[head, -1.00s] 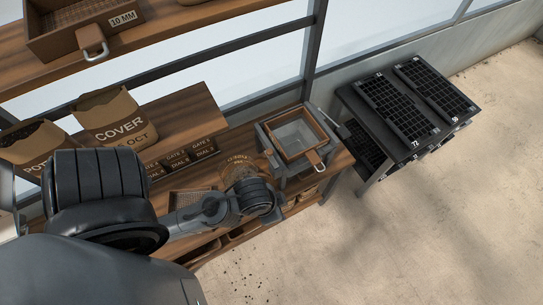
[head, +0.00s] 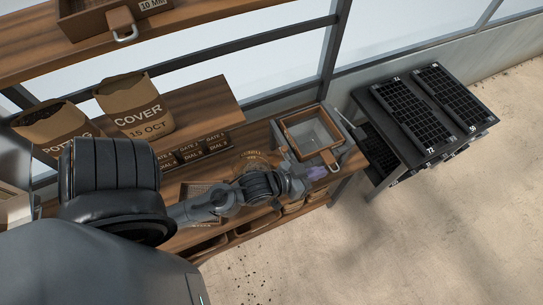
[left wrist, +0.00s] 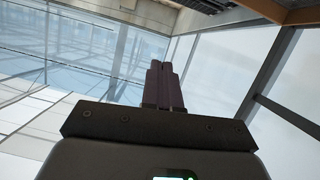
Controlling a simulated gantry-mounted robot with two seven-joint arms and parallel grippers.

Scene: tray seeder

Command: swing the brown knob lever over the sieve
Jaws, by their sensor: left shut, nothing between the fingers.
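The sieve (head: 291,122) is a wood-framed square seated in a grey housing at the right end of the bench in the head view. Its metal-looped handle (head: 333,165) points to the front. My left gripper (head: 317,173) is just in front of the housing, below the sieve handle. Its fingers look purplish and lie together, shut and empty; they also show in the left wrist view (left wrist: 164,85), against windows. I cannot make out the brown knob lever for certain; the gripper and arm may cover it. My right gripper is not in view.
Several dial plates (head: 190,150) stand left of the sieve. Paper sacks (head: 135,105) stand behind my left arm. A box marked 10 MM (head: 88,22) sits on the upper shelf. A black rack of trays (head: 405,115) stands right of the bench, beside open floor.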

